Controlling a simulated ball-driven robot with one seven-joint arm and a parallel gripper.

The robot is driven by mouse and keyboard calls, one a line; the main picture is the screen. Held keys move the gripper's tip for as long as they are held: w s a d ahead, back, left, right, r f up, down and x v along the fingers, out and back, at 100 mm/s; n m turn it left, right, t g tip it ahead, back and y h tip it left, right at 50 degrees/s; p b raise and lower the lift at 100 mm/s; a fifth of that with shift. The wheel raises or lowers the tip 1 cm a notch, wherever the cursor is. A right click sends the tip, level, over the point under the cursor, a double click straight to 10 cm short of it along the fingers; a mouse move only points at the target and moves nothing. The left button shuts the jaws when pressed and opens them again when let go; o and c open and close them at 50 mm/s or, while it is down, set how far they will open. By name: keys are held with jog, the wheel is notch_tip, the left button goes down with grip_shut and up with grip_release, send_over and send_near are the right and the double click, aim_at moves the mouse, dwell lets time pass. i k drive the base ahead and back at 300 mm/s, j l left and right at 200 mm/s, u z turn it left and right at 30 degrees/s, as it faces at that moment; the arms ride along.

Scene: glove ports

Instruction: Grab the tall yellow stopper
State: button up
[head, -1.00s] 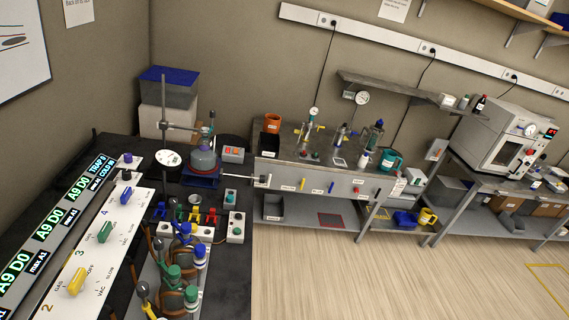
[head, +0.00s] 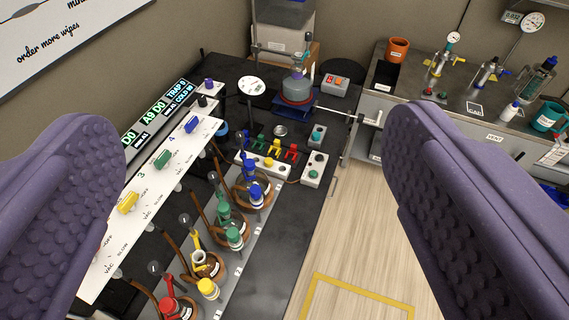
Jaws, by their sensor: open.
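My gripper (head: 255,150) is open and empty, its two purple studded pads wide apart at the left and right of the picture. Several yellow things show between them. A yellow-capped piece (head: 208,289) stands in the near part of the rack. Beside it, a yellow-collared neck (head: 197,240) rises from a brown-ringed vessel. A small yellow piece (head: 268,162) is on the white strip farther back. I cannot tell for sure which is the tall yellow stopper. None is touched by the pads.
Blue (head: 255,195), green (head: 234,237) and red (head: 168,305) caps crowd the same rack. A white valve panel with a yellow knob (head: 128,202) lies left. A flask (head: 296,88) stands behind. The wooden floor (head: 345,235) on the right is clear.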

aim_at(268, 161)
jog(key=i+l+u, duration=0.1)
jog(key=i+l, duration=0.35)
jog(key=i+l+u, duration=0.15)
jog(key=i+l, duration=0.3)
jog(key=l, duration=0.15)
jog(key=i+l+u, duration=0.1)
jog(key=i+l, duration=0.3)
jog(key=l, duration=0.15)
jog(key=i+l+u, duration=0.1)
jog(key=i, duration=0.3)
jog(key=i+l, duration=0.3)
jog(key=i+j+u, duration=0.05)
jog(key=i, duration=0.1)
